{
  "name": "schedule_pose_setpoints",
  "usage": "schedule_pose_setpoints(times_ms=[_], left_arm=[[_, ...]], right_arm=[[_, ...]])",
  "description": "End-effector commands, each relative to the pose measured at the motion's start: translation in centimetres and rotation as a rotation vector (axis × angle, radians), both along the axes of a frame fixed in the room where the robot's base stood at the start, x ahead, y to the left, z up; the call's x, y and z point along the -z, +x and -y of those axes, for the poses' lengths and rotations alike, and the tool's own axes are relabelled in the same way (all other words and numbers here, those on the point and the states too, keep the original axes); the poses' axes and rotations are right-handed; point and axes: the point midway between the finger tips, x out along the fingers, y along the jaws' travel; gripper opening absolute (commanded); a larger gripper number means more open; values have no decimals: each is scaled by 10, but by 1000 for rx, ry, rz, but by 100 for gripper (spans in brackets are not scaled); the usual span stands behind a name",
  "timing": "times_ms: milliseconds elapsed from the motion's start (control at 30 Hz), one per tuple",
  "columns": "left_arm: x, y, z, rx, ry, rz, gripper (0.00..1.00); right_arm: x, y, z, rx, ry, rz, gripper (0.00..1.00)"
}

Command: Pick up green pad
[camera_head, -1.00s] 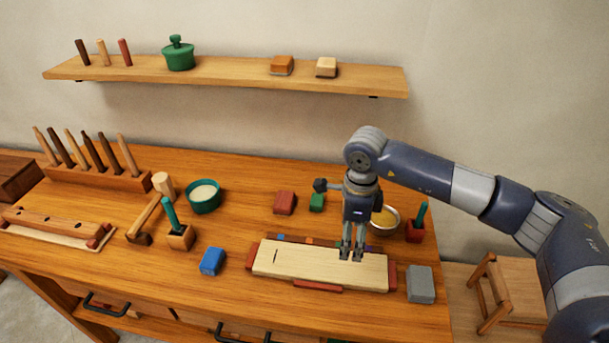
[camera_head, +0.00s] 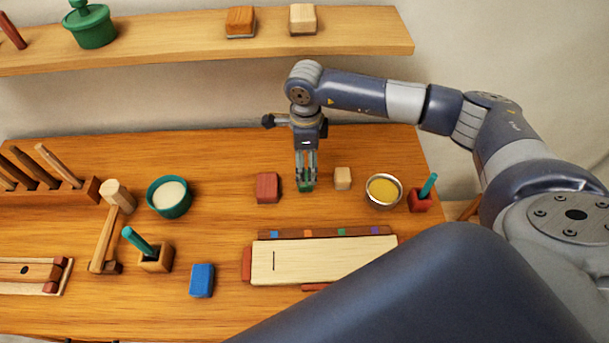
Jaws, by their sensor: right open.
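The green pad (camera_head: 305,186) is a small green block on the workbench, between a red block and a pale wooden block. My right gripper (camera_head: 306,181) points straight down right over it, with its fingers open about the pad. The fingers hide much of the pad, and I cannot tell whether they touch it. My left gripper is not in view.
The red block (camera_head: 267,187) is close on the left and the pale block (camera_head: 343,178) close on the right. A bowl of yellow stuff (camera_head: 384,190) stands further right. A pale board (camera_head: 320,260) lies in front, a blue block (camera_head: 202,280) left of it. A shelf (camera_head: 200,45) overhangs behind.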

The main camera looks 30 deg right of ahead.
Motion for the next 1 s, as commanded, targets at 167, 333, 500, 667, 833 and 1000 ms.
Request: schedule_pose_setpoints(times_ms=[167, 333, 500, 667, 833, 1000], left_arm=[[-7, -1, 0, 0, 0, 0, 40], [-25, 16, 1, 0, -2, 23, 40], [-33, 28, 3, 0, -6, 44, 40], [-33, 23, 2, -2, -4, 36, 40], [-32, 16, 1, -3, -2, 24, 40], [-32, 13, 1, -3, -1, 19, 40]], right_arm=[[10, -1, 0, -1, 0, -1, 73], [28, -2, 1, 0, 0, -4, 73], [51, -1, 1, -1, 0, -1, 73], [58, -1, 1, -1, 1, 0, 73], [58, -1, 1, -1, 0, 1, 71], [58, 0, 1, -1, 0, 1, 32]])
